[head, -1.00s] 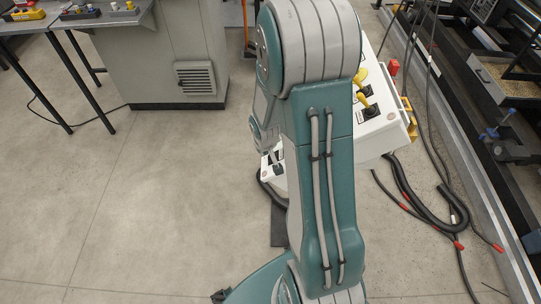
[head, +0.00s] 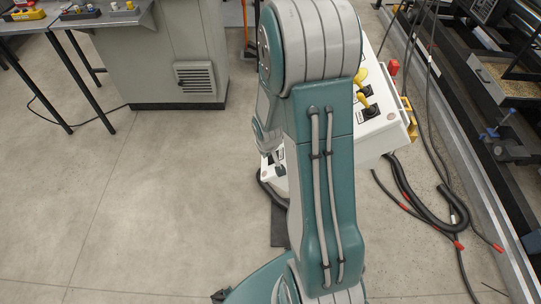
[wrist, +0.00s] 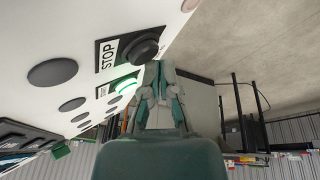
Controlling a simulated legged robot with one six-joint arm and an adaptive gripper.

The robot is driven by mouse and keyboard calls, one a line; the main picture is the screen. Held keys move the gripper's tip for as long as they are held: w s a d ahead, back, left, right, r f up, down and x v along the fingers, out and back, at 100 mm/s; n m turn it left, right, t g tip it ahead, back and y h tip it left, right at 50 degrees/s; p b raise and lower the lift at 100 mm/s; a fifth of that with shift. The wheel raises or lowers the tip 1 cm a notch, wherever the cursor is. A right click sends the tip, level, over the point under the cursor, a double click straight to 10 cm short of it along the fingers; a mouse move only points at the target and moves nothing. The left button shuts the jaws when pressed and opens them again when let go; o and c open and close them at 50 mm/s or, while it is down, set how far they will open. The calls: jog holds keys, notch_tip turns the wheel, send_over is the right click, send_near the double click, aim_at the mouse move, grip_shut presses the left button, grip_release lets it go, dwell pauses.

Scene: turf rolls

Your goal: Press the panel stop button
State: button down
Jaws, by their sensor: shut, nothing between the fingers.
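The panel stop button (wrist: 142,48) is a dark round button beside a STOP label in the wrist view. My gripper (wrist: 158,68) is shut and empty, its tips close below that button in the picture. I cannot tell whether they touch it. A green lit button (wrist: 124,86) with its own small label sits just left of the fingers. The white panel (wrist: 70,30) fills the upper left of the wrist view. In the head view the white console (head: 378,137) is partly hidden behind my arm; the stop button and gripper tips cannot be made out there.
Yellow levers (head: 364,91) and a red part (head: 394,67) stand on or by the console. Dark hoses (head: 425,208) lie on the floor at right. A grey cabinet (head: 150,60) and a table (head: 60,22) stand at back left. The left floor is clear.

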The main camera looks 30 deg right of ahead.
jog(key=shift+s+d+f, duration=0.15)
jog(key=shift+d+f, duration=0.05)
jog(key=shift+f, duration=0.1)
dwell(0.7)
jog(key=shift+a+r, duration=0.1)
jog(key=shift+w+a+r, duration=0.3)
jog(key=shift+a+r, duration=0.05)
jog(key=shift+r, duration=0.2)
jog(key=shift+w+a+r, duration=0.3)
jog(key=shift+a+r, duration=0.15)
jog(key=shift+r, duration=0.2)
jog(key=shift+w+a+r, duration=0.35)
jog(key=shift+a+r, duration=0.1)
jog(key=shift+r, duration=0.15)
jog(key=shift+w+a+r, duration=0.3)
jog(key=shift+a+r, duration=0.15)
jog(key=shift+r, duration=0.2)
jog(key=shift+r, duration=0.1)
